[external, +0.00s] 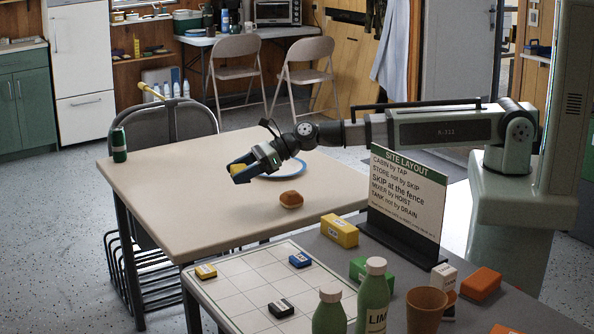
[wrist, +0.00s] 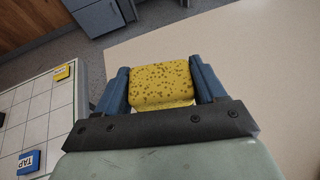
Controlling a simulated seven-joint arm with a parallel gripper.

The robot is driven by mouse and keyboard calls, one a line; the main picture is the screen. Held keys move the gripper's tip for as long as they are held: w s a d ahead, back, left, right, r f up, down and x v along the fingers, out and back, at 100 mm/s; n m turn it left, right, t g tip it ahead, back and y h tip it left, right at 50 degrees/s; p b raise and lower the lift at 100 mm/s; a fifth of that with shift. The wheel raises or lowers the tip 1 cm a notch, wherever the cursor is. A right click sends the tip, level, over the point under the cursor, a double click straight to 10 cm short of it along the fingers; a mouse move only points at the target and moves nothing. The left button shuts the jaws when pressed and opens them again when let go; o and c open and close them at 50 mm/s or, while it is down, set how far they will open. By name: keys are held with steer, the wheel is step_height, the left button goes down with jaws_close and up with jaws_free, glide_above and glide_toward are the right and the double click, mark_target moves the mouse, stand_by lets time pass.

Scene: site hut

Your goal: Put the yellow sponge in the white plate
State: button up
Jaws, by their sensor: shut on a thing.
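My gripper (external: 252,166) is shut on the yellow sponge (external: 240,174) and holds it above the beige table. In the wrist view the spotted sponge (wrist: 162,82) sits between the two blue fingers of my gripper (wrist: 160,84). The plate (external: 300,171), pale with a blue rim, lies on the table behind and to the right of my gripper in the external view. My gripper and arm hide part of it. The plate does not show in the wrist view.
A brown bun-like item (external: 291,199) lies on the table near the plate. A green can (external: 118,145) stands at the far left corner. A sign (external: 405,205), bottles and blocks occupy the near table. The beige table's left part is clear.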

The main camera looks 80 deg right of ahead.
steer(key=w+d+r+m+t+h, duration=0.1)
steer(key=d+r+m+h, duration=0.15)
steer(key=d, duration=1.75)
steer(key=w+d+r+m+t+h, duration=0.1)
steer(key=d+m+h, duration=0.2)
steer(key=d, duration=1.8)
steer(key=shift+a+n+g+y, duration=0.6)
steer(key=shift+a+n+y, duration=1.35)
steer(key=shift+a, duration=0.6)
steer(key=shift+s+f, duration=0.2)
steer(key=shift+f, duration=2.45)
steer(key=shift+s+f, duration=0.15)
steer(key=shift+f, duration=2.5)
steer(key=shift+f, duration=0.55)
steer(key=o, duration=1)
steer(key=shift+r, duration=0.1)
